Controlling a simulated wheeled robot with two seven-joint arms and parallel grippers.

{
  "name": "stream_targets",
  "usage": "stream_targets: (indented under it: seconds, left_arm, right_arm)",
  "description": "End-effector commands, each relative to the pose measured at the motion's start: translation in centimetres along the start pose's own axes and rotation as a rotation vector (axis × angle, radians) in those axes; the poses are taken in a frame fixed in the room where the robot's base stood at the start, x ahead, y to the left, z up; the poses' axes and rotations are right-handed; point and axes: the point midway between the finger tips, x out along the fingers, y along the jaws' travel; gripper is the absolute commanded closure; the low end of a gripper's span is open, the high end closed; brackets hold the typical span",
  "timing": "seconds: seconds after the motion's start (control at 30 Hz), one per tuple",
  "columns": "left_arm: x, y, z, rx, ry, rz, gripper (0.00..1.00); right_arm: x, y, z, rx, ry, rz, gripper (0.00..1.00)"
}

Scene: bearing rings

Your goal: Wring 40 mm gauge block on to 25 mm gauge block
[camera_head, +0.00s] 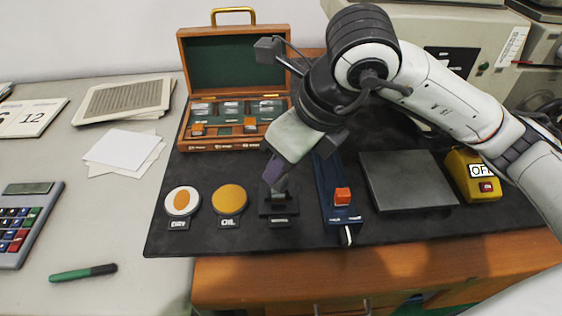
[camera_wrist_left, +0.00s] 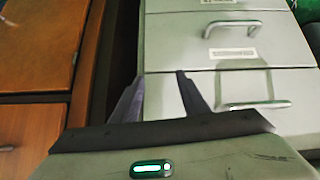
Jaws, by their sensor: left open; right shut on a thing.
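My right gripper (camera_head: 277,182) reaches down over a small black stand (camera_head: 279,208) at the front middle of the dark mat. It is shut on a small grey gauge block (camera_head: 281,186), mostly hidden by the fingers. I cannot read its size or tell whether it touches the stand or another block. An open wooden case (camera_head: 222,145) with a green lining holds several blocks in slots, and their sizes are too small to read. My left gripper (camera_wrist_left: 158,88) is open and empty in the left wrist view, in front of grey drawers.
On the mat (camera_head: 165,232) are the DRY pad (camera_head: 182,201), the OIL pad (camera_head: 229,199), a blue device with an orange block (camera_head: 342,196), a dark grey plate (camera_head: 408,181) and a yellow OFF box (camera_head: 473,175). Papers, a calculator (camera_head: 25,222) and a marker (camera_head: 83,273) lie left.

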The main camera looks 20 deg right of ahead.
Motion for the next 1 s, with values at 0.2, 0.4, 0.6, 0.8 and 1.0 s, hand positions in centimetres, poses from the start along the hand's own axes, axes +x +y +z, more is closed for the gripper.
stream_targets:
  seconds: [0.2,0.4,0.6,0.8,1.0]
  left_arm:
    - [0.13,0.02,0.24,0.0,-0.001,0.001,0.59]
    - [0.43,-0.02,0.56,0.001,-0.001,0.001,0.59]
    - [0.64,-0.04,0.77,0.001,-0.001,0.001,0.59]
    - [0.62,-0.05,0.74,0.001,-0.001,0.001,0.59]
    - [0.63,-0.07,0.74,0.001,-0.001,0.001,0.59]
  right_arm:
    - [0.11,-0.03,0.02,0.0,-0.001,0.0,1.0]
    - [0.32,-0.04,0.03,0.0,-0.002,0.0,1.0]
    - [0.44,-0.04,0.06,0.0,-0.002,0.0,1.0]
    - [0.4,-0.04,0.08,0.0,-0.001,0.0,1.0]
    - [0.41,-0.03,0.07,-0.001,-0.001,0.0,1.0]
